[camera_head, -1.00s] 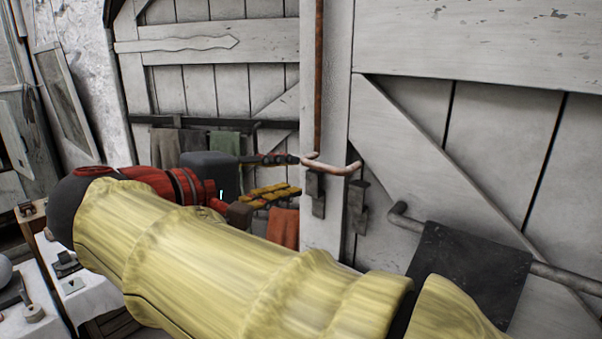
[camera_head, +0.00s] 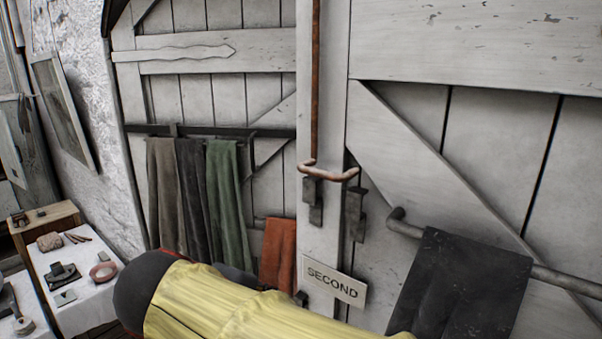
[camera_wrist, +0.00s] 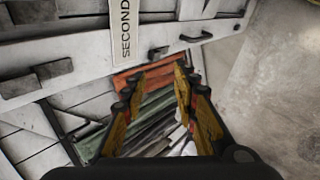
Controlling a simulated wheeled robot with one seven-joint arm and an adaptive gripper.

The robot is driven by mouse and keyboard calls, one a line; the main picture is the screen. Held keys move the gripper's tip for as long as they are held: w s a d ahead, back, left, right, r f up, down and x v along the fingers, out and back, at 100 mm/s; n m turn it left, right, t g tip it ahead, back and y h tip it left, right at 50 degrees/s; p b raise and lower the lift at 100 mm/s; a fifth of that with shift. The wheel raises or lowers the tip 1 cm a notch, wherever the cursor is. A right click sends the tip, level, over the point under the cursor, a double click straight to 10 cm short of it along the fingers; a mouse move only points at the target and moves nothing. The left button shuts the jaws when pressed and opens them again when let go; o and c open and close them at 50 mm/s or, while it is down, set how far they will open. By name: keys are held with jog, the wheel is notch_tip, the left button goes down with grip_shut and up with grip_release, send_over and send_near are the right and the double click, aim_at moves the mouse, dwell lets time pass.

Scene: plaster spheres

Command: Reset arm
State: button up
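My gripper (camera_wrist: 160,74) shows in the wrist view with its two yellow-and-black fingers spread apart. Nothing is between them; cloths show beyond the gap. In the head view my gripper is hidden, and only my yellow-sleeved arm crosses the bottom. The rusty rod handle (camera_head: 328,173) on the white wooden doors is clear of my arm.
A "SECOND" sign (camera_head: 336,282) hangs below the handle. A grey cloth (camera_head: 462,290) hangs on a bar at right; brown, black, green (camera_head: 228,205) and orange cloths hang at left. A white-covered table (camera_head: 85,300) with small tools stands at lower left.

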jog(key=s+d+f+m+y+b, duration=0.1)
jog(key=s+d+f+m+b, duration=0.3)
jog(key=d+f, duration=0.4)
jog(key=s+d+f+m+g+y+b, duration=0.1)
jog(key=s+d+f+m+b, duration=0.3)
jog(key=d+f, duration=0.5)
jog(key=s+d+f+m+g+y+b, duration=0.1)
jog(key=s+d+f+m+b, duration=0.4)
jog(key=d+f, duration=0.3)
notch_tip(320, 180, down, 2)
jog(key=shift+s+d+f+y+b, duration=0.1)
jog(key=shift+s+d+y+b, duration=0.25)
jog(key=shift+s+b, duration=0.4)
jog(key=shift+o, duration=0.6)
